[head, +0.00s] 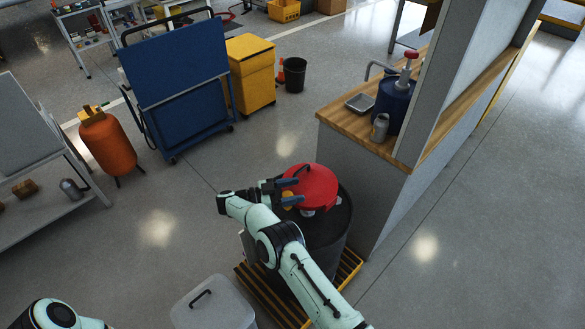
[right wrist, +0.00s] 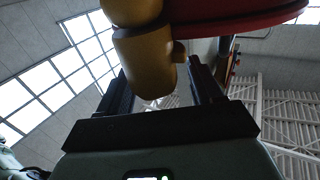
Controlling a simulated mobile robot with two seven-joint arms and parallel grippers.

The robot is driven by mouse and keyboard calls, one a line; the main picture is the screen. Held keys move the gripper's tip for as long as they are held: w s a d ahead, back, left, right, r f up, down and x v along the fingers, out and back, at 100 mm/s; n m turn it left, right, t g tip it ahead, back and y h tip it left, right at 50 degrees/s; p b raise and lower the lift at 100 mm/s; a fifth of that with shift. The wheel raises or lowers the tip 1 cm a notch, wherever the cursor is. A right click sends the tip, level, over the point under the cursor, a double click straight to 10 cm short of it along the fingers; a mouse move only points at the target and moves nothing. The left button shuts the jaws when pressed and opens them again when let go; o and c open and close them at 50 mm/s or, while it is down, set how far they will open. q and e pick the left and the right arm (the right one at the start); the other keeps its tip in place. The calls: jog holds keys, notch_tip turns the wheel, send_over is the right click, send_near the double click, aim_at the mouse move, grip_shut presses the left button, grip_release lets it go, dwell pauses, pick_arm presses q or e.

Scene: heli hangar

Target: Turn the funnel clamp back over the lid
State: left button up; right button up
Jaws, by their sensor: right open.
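A red round funnel lid (head: 312,186) lies on top of a black drum (head: 325,225). A dark handle stands on the lid. The yellow clamp (head: 288,197) is at the lid's left edge, partly hidden by my right gripper (head: 284,192). In the right wrist view the clamp (right wrist: 145,60) is large and close, with its lower end in the gap between the two dark open fingers. The red lid's rim (right wrist: 240,22) shows above it. I cannot tell whether a finger touches the clamp. My left gripper is out of view.
The drum stands on a yellow-and-black pallet (head: 352,266). A grey wall with a wooden counter (head: 350,122) is close on the right, holding a blue pump container (head: 393,100). A grey lidded bin (head: 212,306) stands at the front.

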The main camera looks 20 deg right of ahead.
jog(key=r, duration=0.8)
jog(key=shift+s+r, duration=0.2)
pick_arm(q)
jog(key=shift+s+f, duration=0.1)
pick_arm(e)
notch_tip(320, 180, up, 10)
jog(key=shift+w, duration=0.15)
jog(key=shift+c, duration=0.2)
